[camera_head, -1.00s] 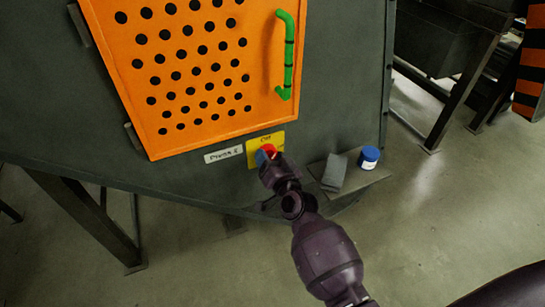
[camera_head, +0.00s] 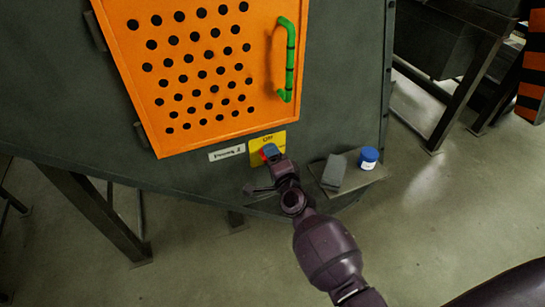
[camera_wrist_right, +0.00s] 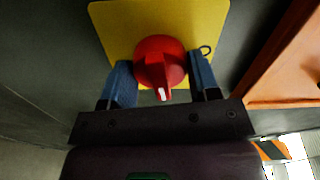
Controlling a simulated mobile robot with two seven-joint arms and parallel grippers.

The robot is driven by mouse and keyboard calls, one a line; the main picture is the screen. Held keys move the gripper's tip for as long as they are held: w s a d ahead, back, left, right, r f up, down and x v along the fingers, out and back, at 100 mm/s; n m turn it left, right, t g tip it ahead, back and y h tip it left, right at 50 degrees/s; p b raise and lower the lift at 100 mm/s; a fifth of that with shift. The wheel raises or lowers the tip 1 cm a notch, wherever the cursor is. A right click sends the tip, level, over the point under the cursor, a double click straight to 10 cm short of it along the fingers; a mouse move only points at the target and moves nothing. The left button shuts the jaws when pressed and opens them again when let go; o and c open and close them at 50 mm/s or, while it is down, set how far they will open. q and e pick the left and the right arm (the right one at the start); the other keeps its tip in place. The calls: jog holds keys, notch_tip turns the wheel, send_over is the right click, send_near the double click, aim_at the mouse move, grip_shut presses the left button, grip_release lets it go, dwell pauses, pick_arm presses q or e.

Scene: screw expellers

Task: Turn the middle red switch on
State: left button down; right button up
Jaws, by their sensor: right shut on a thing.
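The red switch (camera_wrist_right: 160,58) is a round knob with a white mark, on a yellow plate (camera_wrist_right: 110,22) in the right wrist view. The mark points toward the bottom of that view. My right gripper (camera_wrist_right: 160,72) has one blue finger on each side of the knob and is shut on it. In the head view, the gripper (camera_head: 270,153) is at the yellow plate (camera_head: 279,138) below the orange door, and it hides most of the knob. My left gripper is not in view.
An orange perforated door (camera_head: 190,120) with a green handle (camera_head: 290,62) is above the switch. A white label (camera_head: 227,153) is left of the plate. A small shelf (camera_head: 357,180) to the right holds a grey block (camera_head: 333,172) and a blue-lidded jar (camera_head: 368,158).

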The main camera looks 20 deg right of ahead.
jog(key=shift+m, duration=0.8)
jog(key=o, duration=0.9)
jog(key=shift+s, duration=0.1)
jog(key=s, duration=0.5)
jog(key=s+p, duration=0.1)
jog(key=s, duration=0.4)
jog(key=shift+s+d, duration=0.2)
jog(key=shift+s, duration=0.1)
